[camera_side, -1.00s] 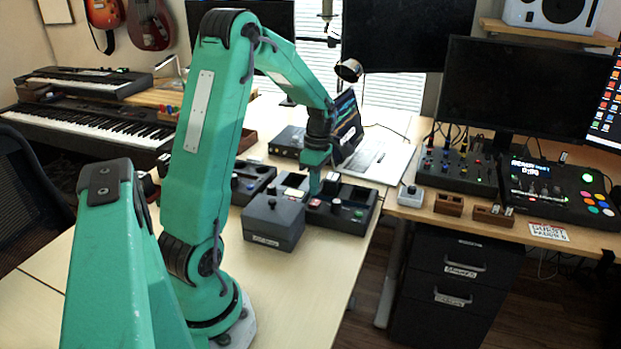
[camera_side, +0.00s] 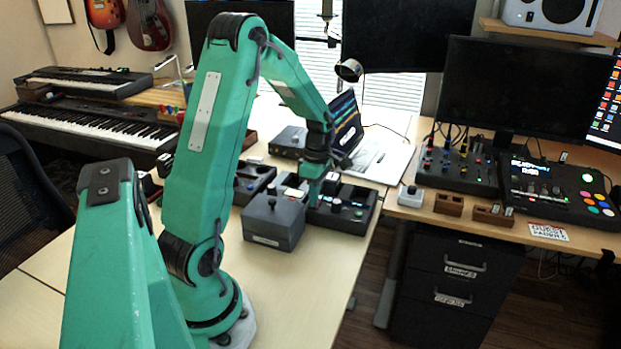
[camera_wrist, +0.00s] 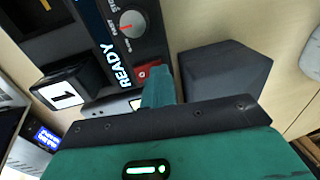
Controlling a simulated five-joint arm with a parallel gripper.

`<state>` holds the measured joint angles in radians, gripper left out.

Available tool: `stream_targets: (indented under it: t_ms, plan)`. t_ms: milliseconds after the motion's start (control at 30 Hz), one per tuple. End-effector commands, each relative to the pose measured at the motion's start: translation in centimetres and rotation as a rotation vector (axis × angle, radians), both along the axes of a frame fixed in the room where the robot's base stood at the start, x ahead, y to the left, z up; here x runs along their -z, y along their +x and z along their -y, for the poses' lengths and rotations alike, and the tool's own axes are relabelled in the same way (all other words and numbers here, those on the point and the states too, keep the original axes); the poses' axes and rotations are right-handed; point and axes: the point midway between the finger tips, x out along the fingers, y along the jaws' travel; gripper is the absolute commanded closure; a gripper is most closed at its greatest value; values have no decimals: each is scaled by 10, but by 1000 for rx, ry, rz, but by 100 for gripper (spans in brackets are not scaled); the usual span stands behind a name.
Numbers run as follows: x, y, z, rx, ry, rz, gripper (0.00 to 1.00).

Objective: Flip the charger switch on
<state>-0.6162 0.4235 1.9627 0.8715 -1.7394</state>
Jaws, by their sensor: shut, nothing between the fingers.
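My gripper (camera_side: 314,194) is shut and empty, pointing down over a dark control panel (camera_side: 352,218). In the wrist view the green fingertips of my gripper (camera_wrist: 158,85) are at the panel's edge, beside a small red part (camera_wrist: 146,71) that looks like a switch. The fingers partly cover it, so its position and any contact cannot be told. The panel (camera_wrist: 150,48) carries a white "READY" label (camera_wrist: 124,77) and a grey knob with a red pointer (camera_wrist: 132,25). No label naming the charger is readable.
A dark box (camera_side: 272,228) with a knob on top stands close in front of the panel; it also shows in the wrist view (camera_wrist: 225,70). A block marked "1" (camera_wrist: 66,92) is left of the fingers. The front table is clear.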

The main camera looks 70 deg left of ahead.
Motion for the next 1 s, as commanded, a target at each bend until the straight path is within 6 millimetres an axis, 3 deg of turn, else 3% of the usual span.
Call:
stream_targets:
  t_ms: [1000]
  plan:
    - [-3,11,-11,0,-2,-2,100]
